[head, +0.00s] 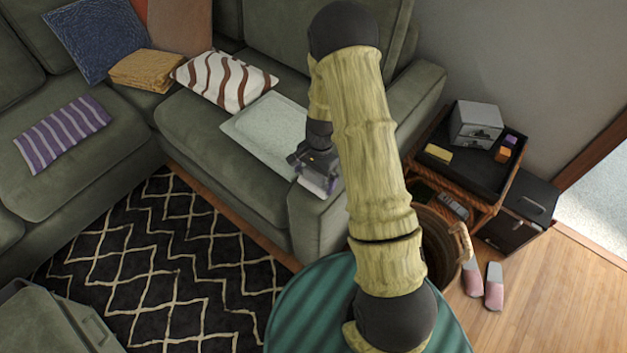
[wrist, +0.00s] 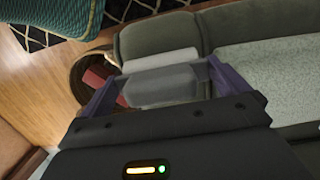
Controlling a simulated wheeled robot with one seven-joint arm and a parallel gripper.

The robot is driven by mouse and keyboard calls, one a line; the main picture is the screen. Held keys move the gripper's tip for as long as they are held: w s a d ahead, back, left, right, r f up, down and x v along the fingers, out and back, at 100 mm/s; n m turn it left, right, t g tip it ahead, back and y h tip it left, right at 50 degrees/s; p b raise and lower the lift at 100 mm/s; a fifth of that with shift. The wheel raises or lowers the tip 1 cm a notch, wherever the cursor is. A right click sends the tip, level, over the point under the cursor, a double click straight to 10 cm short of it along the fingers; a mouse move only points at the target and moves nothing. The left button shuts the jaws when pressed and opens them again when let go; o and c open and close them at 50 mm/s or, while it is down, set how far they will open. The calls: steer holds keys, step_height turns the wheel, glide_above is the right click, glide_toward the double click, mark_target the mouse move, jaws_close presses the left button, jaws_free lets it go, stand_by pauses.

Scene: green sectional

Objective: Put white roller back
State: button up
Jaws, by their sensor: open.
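The white roller (wrist: 162,61) shows in the wrist view as a pale cylinder at the sofa's armrest, lying crosswise just ahead of my fingertips. My gripper (wrist: 165,70) is open, with one purple finger on each side and the roller's near side between them; I cannot tell whether they touch it. In the head view my gripper (head: 318,187) points down over the right armrest of the green sofa (head: 310,225). A pale patch shows at its fingertips there, too small to make out as the roller.
Right of the armrest are a wicker basket (head: 437,250) and a side table (head: 470,165) with small items. A teal round top (head: 300,310) is in front. Pink slippers (head: 494,288) lie on the floor.

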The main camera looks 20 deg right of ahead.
steer(key=r, duration=0.6)
steer(key=d+r, duration=0.1)
steer(key=r, duration=0.2)
steer(key=shift+w+r+p, duration=0.15)
steer(key=shift+w+p, duration=0.15)
steer(key=shift+w, duration=0.1)
steer(key=shift+s+r, duration=0.15)
steer(key=shift+r, duration=0.2)
steer(key=s+a+r+n+t+h, duration=0.1)
steer(key=s+r+n+t, duration=0.2)
steer(key=s+r+n, duration=0.7)
steer(key=s+r, duration=0.3)
steer(key=s, duration=0.1)
steer(key=shift+s+n+t, duration=0.3)
steer(key=shift+s+n, duration=0.1)
